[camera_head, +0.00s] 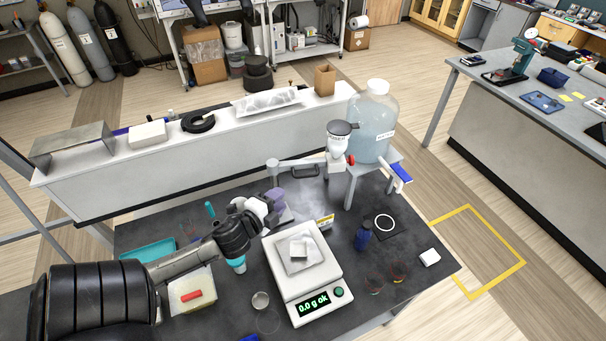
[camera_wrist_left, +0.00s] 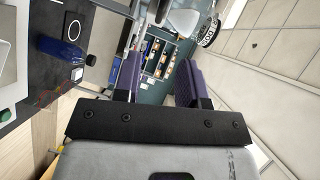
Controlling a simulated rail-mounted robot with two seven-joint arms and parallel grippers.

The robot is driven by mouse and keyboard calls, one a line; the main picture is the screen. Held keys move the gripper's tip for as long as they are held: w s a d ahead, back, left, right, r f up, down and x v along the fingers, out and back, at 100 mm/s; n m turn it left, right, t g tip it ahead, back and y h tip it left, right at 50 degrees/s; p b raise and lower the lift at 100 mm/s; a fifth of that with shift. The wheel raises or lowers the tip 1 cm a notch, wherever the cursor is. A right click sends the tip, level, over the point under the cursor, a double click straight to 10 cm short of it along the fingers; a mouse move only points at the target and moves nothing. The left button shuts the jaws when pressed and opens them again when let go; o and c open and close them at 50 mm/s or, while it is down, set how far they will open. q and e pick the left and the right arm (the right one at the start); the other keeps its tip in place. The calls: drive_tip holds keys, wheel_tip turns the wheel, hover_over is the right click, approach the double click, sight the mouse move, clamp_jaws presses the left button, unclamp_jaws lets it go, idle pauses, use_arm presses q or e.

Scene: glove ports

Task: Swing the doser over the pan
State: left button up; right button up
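The doser (camera_head: 338,142) is a white body with a dark round top and a red tip, on a grey swing arm (camera_head: 295,162) at the back of the black bench. It also shows at the top of the left wrist view (camera_wrist_left: 183,22). The square metal pan (camera_head: 313,262) sits on the white scale (camera_head: 305,289), with a small white dish on it. The scale display reads 0.0 g ok. The doser is behind and right of the pan, not over it. My left gripper (camera_head: 281,205) has purple fingers, spread and empty (camera_wrist_left: 160,80), left of the doser and behind the scale. My right gripper is not visible.
A large clear carboy (camera_head: 373,125) stands on a grey stool right of the doser.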

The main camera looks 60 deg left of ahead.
sight(306, 176)
use_arm(q)
drive_tip(key=shift+p+x, duration=0.8)
drive_tip(key=shift+x, duration=6.05)
drive_tip(key=shift+c, duration=0.4)
drive_tip(key=c, duration=0.6)
clamp_jaws()
